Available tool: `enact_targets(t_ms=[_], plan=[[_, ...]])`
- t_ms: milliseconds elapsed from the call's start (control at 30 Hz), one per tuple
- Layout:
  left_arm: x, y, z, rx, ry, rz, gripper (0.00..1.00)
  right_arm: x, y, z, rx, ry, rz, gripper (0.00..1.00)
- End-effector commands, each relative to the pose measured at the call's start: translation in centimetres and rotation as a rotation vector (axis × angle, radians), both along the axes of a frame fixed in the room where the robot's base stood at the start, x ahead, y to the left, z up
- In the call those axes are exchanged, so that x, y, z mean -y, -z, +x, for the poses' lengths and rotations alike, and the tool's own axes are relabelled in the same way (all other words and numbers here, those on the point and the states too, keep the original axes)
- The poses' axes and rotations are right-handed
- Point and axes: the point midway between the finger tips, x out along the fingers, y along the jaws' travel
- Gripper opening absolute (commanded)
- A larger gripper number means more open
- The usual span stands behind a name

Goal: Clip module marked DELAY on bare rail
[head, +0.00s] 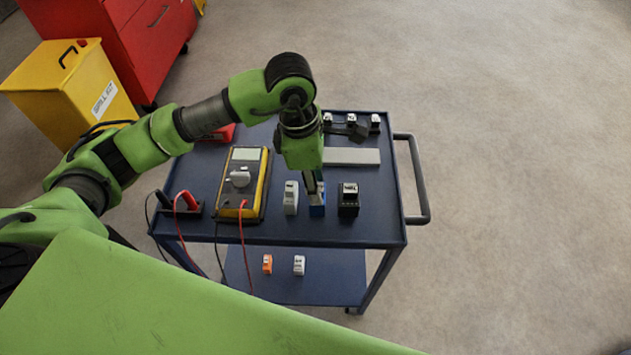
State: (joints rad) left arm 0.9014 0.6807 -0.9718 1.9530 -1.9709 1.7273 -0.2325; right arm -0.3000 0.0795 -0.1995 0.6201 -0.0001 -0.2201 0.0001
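The labels are too small to read, so I cannot tell which is marked DELAY. A flat pale grey bar (352,156) lies behind them, partly hidden by my gripper; I cannot tell whether it is the rail. My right gripper is not in view.
The blue cart (275,228) also carries a yellow multimeter (243,182), a probe holder (187,203) with leads, and several small dark items with white tops (375,122) at the back. Small orange (267,264) and white (299,265) pieces lie on the lower shelf. A handle (424,178) juts out right.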

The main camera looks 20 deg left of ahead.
Motion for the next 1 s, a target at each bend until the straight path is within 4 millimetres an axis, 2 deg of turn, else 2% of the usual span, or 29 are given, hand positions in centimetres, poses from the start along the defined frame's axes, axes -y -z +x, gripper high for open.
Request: enact_targets(t_ms=[33,67,167,200,467,1000], plan=[[0.0,0.0,0.0,0.000,0.000,0.000,0.33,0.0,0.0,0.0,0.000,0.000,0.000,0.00],[0.0,0.0,0.0,0.000,0.000,0.000,0.28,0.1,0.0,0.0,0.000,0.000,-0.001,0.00],[0.0,0.0,0.0,0.000,0.000,0.000,0.02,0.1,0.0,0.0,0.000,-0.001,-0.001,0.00],[0.0,0.0,0.0,0.000,0.000,0.000,0.00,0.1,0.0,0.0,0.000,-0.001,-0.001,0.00],[0.0,-0.3,0.0,0.001,0.000,-0.001,0.00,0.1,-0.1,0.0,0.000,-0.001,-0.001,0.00],[0.0,-2.4,0.0,0.001,0.000,-0.001,0.00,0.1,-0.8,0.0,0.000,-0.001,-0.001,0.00]])
